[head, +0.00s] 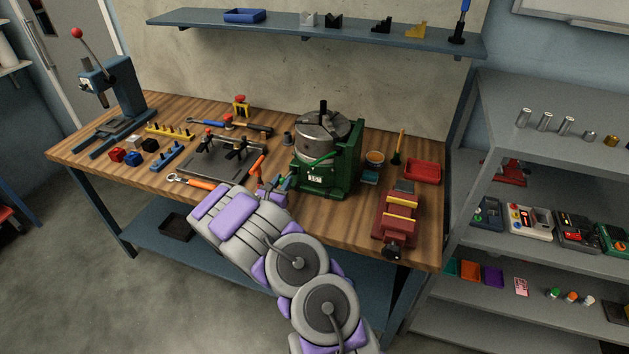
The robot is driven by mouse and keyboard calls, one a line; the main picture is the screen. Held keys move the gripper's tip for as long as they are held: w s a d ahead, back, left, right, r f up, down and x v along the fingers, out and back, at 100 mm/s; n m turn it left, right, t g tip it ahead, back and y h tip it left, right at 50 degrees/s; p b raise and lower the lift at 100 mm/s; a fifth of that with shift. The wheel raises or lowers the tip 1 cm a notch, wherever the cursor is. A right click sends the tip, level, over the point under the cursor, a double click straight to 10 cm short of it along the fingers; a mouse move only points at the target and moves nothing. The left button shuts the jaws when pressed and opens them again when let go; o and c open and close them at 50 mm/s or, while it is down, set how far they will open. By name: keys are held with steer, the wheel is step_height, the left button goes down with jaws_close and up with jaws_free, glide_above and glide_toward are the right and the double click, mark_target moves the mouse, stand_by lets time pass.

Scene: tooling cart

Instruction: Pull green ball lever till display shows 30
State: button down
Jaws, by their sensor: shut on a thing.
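A green machine (350,159) with a round grey top (318,128) stands on the wooden bench, right of the middle. A small white display (315,178) is on its front; its digits are too small to read surely, perhaps 15. A green lever (311,164) runs from the machine's front down and left toward my gripper. My gripper (281,184) is at the machine's lower left, shut on the lever's end. The green ball itself is mostly hidden by the fingers.
A red vise (397,216) stands on the bench to the right of the machine. A grey fixture plate (205,170), an orange-handled wrench (193,182) and an orange-handled tool (257,167) lie to the left.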

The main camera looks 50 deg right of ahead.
steer(key=shift+w+a, duration=0.2)
steer(key=shift+w, duration=0.3)
steer(key=shift+s+f+b, duration=0.1)
steer(key=shift+s+b, duration=0.05)
steer(key=shift+b, duration=0.25)
